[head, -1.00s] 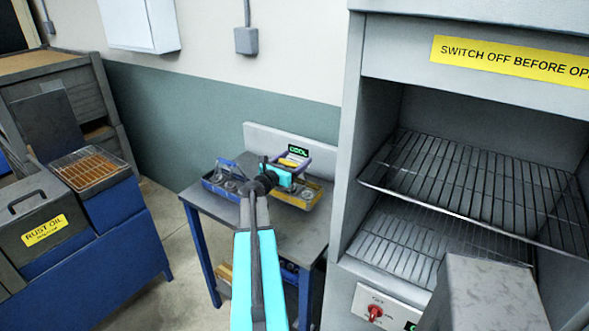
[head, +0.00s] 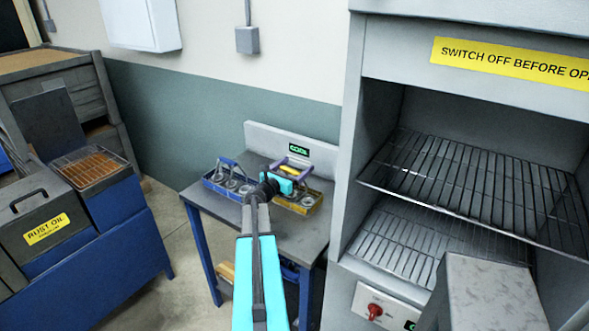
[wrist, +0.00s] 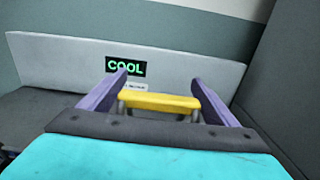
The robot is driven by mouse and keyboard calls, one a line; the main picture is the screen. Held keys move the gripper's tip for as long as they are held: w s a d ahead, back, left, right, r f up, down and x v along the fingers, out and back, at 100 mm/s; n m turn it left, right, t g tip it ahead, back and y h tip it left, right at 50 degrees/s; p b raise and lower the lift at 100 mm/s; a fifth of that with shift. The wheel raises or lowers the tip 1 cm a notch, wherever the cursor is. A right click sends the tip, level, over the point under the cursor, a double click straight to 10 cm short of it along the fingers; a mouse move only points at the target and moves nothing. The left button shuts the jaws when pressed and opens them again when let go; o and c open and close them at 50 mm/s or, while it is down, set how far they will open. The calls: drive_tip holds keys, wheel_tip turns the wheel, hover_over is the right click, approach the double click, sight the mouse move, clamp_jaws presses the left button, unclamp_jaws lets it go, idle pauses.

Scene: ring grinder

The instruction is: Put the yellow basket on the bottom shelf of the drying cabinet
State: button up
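The yellow basket (head: 314,207) stands on the small grey table in the head view, holding metal rings. My gripper (head: 295,167) is over it and partly hides it. In the wrist view, my gripper's two purple fingers (wrist: 160,80) are spread apart, one at each end of the yellow handle (wrist: 160,103). I cannot tell if they touch it. The drying cabinet (head: 352,150) is open at the right. Its bottom wire shelf (head: 400,240) is bare where visible; a grey block-like part in front hides some of it.
A blue basket (head: 211,184) with rings stands left of the yellow one on the table (head: 262,232). A panel reading COOL (head: 298,149) rises behind. The cabinet's upper wire shelf (head: 450,175) is empty. A rust oil tank (head: 45,230) is at the left.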

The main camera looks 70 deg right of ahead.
drive_tip(key=shift+o, duration=0.7)
drive_tip(key=shift+r, duration=0.2)
drive_tip(key=b+v, duration=0.3)
drive_tip(key=v, duration=0.9)
drive_tip(key=shift+o, duration=0.4)
drive_tip(key=shift+a+f, duration=0.1)
drive_tip(key=v, duration=0.1)
drive_tip(key=b+v, duration=0.1)
drive_tip(key=v, duration=0.1)
drive_tip(key=f+b+v, duration=0.1)
drive_tip(key=v, duration=0.1)
drive_tip(key=shift+w+a, duration=0.15)
